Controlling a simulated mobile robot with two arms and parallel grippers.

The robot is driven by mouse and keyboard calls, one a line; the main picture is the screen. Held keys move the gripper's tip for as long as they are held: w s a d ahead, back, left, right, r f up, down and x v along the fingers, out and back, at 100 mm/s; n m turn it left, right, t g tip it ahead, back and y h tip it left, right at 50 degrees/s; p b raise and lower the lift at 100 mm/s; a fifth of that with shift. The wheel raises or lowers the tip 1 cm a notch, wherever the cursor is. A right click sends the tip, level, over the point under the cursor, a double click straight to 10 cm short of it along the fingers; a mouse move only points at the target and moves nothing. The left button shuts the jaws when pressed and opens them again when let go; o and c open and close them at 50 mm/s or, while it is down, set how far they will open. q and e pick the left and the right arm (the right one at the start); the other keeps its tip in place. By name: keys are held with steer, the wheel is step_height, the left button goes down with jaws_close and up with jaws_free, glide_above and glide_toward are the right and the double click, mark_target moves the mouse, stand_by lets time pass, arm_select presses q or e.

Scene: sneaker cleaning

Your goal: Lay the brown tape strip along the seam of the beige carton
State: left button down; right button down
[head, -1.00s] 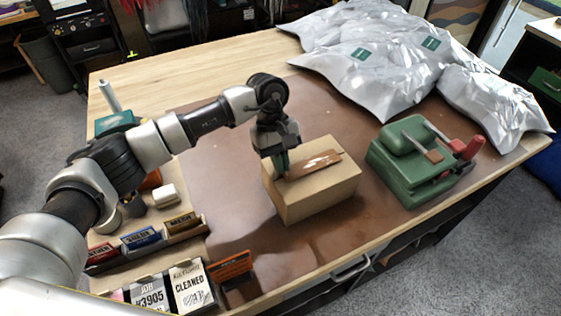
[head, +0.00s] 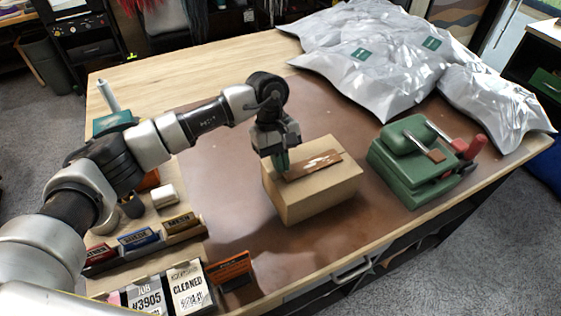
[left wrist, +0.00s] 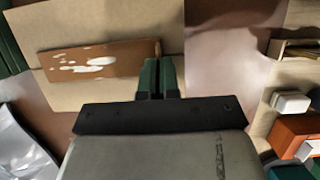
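The beige carton (head: 318,197) stands on the brown mat and fills much of the upper left wrist view (left wrist: 100,20). The brown tape strip (head: 318,163) lies on the carton's top, running lengthwise, with pale glossy patches in the left wrist view (left wrist: 120,62). My left gripper (head: 281,164) points down at the strip's left end in the head view. In the left wrist view its green fingertips (left wrist: 158,66) are close together at the strip's right end. I cannot tell whether they pinch the strip or only touch it. My right gripper is out of view.
A green tape dispenser (head: 402,165) with a red handle stands right of the carton. Silver bags (head: 380,60) cover the back right. Small boxes (head: 137,239) and cards (head: 187,288) line the left front. The brown mat (head: 225,165) is bare around the carton.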

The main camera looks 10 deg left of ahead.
arm_select(q)
steer(key=c, duration=1.3)
jaws_free()
steer(key=shift+w+a+r, duration=0.1)
steer(key=shift+w+r, duration=0.05)
steer(key=shift+r, duration=0.2)
steer(key=shift+b+v, duration=1.75)
steer(key=shift+v, duration=3.3)
